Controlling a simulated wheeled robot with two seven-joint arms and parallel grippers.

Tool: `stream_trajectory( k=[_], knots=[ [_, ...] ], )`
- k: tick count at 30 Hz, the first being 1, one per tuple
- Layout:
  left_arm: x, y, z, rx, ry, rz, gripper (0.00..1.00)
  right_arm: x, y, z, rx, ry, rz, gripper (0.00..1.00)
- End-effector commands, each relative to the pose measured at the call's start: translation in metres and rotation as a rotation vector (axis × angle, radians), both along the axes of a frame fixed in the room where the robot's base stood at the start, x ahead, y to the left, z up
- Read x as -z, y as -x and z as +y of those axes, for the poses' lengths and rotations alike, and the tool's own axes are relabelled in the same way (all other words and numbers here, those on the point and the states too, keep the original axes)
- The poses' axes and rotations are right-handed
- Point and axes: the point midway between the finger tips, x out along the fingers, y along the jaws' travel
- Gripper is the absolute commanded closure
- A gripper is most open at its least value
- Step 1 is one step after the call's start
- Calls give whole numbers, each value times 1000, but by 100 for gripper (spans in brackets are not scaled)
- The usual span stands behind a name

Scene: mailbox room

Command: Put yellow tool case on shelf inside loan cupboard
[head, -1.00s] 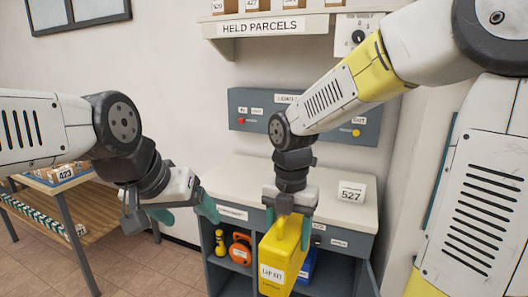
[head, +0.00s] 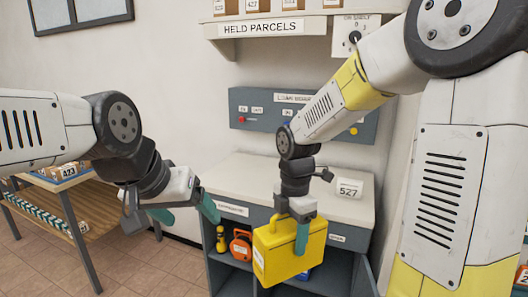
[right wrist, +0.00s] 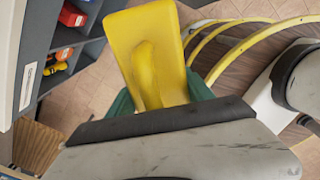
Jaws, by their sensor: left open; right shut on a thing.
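The yellow tool case (head: 287,250) hangs from my right gripper (head: 294,222), which is shut on its top. It is in front of the open loan cupboard (head: 227,283) and hides part of the opening. In the right wrist view the yellow case (right wrist: 145,45) sits between the green fingers, with the cupboard to its left. Inside the cupboard, shelves hold an orange item (head: 241,245) and a small yellow item (head: 220,238). A blue item (head: 303,275) shows partly behind the case. My left gripper (head: 186,212) is open and empty, left of the cupboard.
A grey control panel (head: 270,115) is on the wall behind, below the held parcels shelf (head: 270,27). A wooden table (head: 62,195) stands at the left. A cupboard door (head: 365,278) stands open at the right.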

Motion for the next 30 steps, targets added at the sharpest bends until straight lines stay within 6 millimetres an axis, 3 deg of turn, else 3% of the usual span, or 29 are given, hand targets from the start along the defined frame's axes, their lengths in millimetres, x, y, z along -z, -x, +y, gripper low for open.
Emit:
stream_trajectory(
  k=[9,21,30],
  knots=[
    [0,0,0,0,0,0,22,46,-39,-24,695,-1,16,100],
    [0,0,0,0,0,0,22,109,-77,-63,1580,10,20,100],
    [0,0,0,0,0,0,22,140,-90,-85,1995,14,14,100]
  ],
)
